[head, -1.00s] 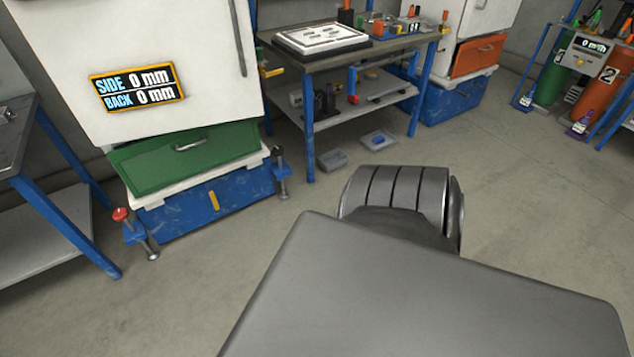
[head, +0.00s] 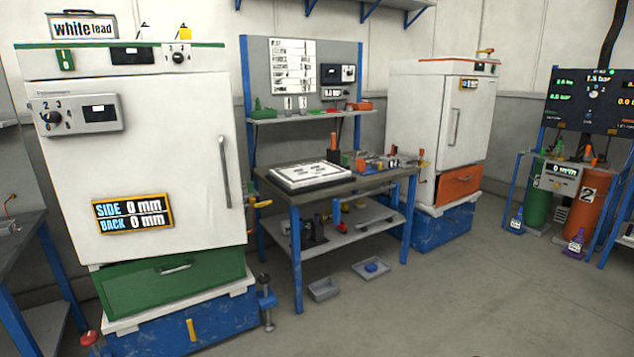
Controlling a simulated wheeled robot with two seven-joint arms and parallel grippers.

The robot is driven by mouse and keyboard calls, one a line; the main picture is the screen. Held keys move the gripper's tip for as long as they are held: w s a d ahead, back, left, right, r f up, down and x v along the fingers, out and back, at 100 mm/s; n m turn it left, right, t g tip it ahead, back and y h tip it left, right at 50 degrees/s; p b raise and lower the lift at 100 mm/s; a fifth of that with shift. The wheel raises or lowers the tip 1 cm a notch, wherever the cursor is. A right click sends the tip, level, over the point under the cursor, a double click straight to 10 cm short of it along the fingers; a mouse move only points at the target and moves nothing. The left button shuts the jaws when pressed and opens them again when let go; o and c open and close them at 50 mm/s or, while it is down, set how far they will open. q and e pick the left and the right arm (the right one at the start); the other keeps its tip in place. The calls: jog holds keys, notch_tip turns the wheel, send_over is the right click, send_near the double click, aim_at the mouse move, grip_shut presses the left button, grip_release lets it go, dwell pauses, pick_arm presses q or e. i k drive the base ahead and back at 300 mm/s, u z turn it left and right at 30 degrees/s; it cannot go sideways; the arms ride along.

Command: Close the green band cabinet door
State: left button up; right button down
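The green band cabinet (head: 140,165) stands at the left in the head view, a white cabinet with a green strip along its top edge. Its large white door (head: 185,170) looks flush with the body, with a vertical grey handle (head: 224,172) on its right side. A green drawer (head: 172,279) sits below the door, and I cannot tell whether it is fully in. The door carries a sign reading "SIDE 0 mm, BACK 0 mm" (head: 133,213). Neither of my grippers is in view.
A workbench (head: 345,186) with blue legs stands right of the cabinet. Beyond it is a second white cabinet (head: 410,130) with an orange drawer (head: 459,185). Small trays (head: 324,289) lie on the floor under the bench. The floor (head: 470,290) at the front right is clear.

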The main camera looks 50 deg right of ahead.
aim_at(178, 140)
jog(key=z, duration=1.15)
jog(key=i, duration=0.8)
jog(key=u, duration=0.7)
jog(key=i, duration=0.65)
jog(key=u, duration=0.55)
